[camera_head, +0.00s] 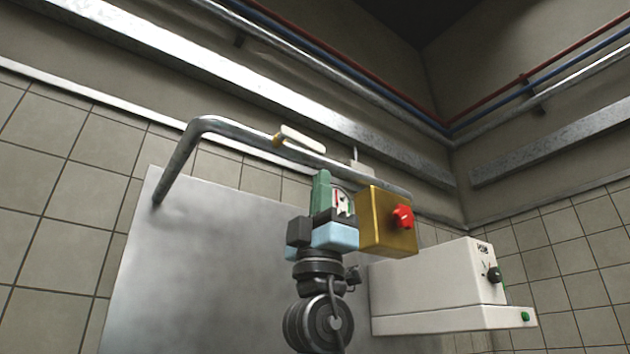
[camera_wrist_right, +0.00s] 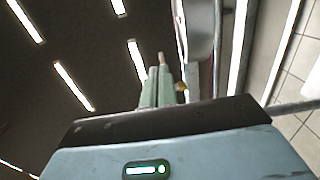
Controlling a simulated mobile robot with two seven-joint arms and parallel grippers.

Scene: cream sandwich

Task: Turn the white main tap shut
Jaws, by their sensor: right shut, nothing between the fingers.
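The white main tap (camera_head: 303,139) is a long white lever on the grey pipe, with a brass part at its left end. It lies slanted along the pipe, its free end lower right. My right gripper (camera_head: 321,174) has green fingers pointing up, shut and empty. Their tips show just below the lever's free end; I cannot tell whether they touch it. In the right wrist view the fingers (camera_wrist_right: 160,72) are together, with a small brass-coloured piece (camera_wrist_right: 182,87) to their right. My left gripper is not in view.
A yellow box with a red knob (camera_head: 402,217) is close right of my gripper, and a dial gauge (camera_head: 341,202) shows behind it. A white machine (camera_head: 430,290) with a green-black knob stands lower right. A metal wall panel (camera_head: 205,270) is behind. Red and blue pipes run above.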

